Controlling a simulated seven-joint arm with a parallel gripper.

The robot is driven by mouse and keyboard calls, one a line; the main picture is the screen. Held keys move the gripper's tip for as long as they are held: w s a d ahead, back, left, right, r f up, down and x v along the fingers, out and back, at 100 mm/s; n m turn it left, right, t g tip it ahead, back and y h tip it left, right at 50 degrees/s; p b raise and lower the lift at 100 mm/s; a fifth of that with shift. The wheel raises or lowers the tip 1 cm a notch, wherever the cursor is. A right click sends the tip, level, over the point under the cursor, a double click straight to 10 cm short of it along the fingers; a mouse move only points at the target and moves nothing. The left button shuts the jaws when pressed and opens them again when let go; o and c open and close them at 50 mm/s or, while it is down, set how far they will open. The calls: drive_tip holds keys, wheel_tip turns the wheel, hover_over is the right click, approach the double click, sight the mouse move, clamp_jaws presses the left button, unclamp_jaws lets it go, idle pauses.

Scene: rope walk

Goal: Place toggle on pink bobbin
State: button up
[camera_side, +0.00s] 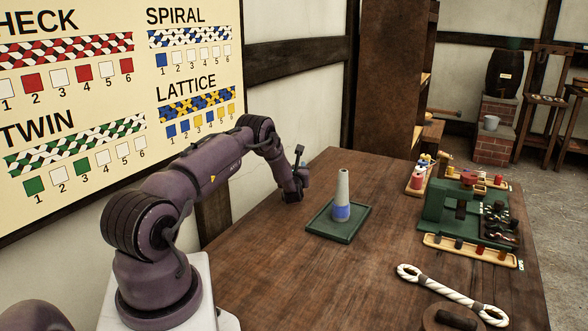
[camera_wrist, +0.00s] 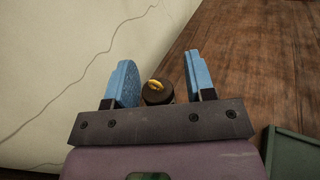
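My gripper (camera_side: 296,193) is low at the table's left edge in the side view. In the wrist view my gripper (camera_wrist: 159,63) has its two blue fingers spread. A dark brown round piece with a small yellow loop on top (camera_wrist: 157,92) shows between them, with a gap beside the right finger. Its lower part is hidden behind the gripper body, and I cannot tell whether it is the toggle. Small coloured bobbins, some pinkish-red (camera_side: 417,181), stand in a wooden tray at the table's far side. They are too small to tell the pink one surely.
A grey cone with a blue band (camera_side: 341,197) stands on a green tray (camera_side: 321,227); the tray's corner shows in the wrist view (camera_wrist: 290,155). A green stand (camera_side: 436,205), wooden trays and a white rope (camera_side: 450,290) occupy the right. The table's near middle is clear.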

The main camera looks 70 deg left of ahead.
drive_tip(key=shift+r, duration=0.25)
drive_tip(key=shift+d+f, duration=0.1)
drive_tip(key=shift+d, duration=0.25)
drive_tip(key=v, duration=1.1)
drive_tip(key=s+d+r+n+g+h, duration=0.1)
drive_tip(key=d+r+n+g, duration=0.25)
drive_tip(key=r, duration=0.25)
drive_tip(key=s+d+r+n+g, duration=0.2)
drive_tip(key=d+r+n, duration=0.1)
drive_tip(key=r+n, duration=0.3)
drive_tip(key=s+d+r+n+g+h, duration=0.1)
drive_tip(key=d+r+n+g, duration=0.25)
drive_tip(key=r, duration=0.35)
drive_tip(key=s+d+r+n+t+h, duration=0.2)
drive_tip(key=d+h, duration=0.3)
drive_tip(key=d, duration=0.5)
drive_tip(key=s+d+r+n+t+h, duration=0.3)
drive_tip(key=s+d+t+h, duration=0.1)
drive_tip(key=d, duration=0.7)
drive_tip(key=s+d+r+n+t+h, duration=0.2)
drive_tip(key=d+h, duration=0.4)
drive_tip(key=d, duration=0.5)
drive_tip(key=shift+s+n+t, duration=0.5)
drive_tip(key=shift+s+n, duration=0.3)
drive_tip(key=shift+s, duration=0.2)
drive_tip(key=shift+a+r, duration=0.1)
drive_tip(key=shift+r, duration=0.05)
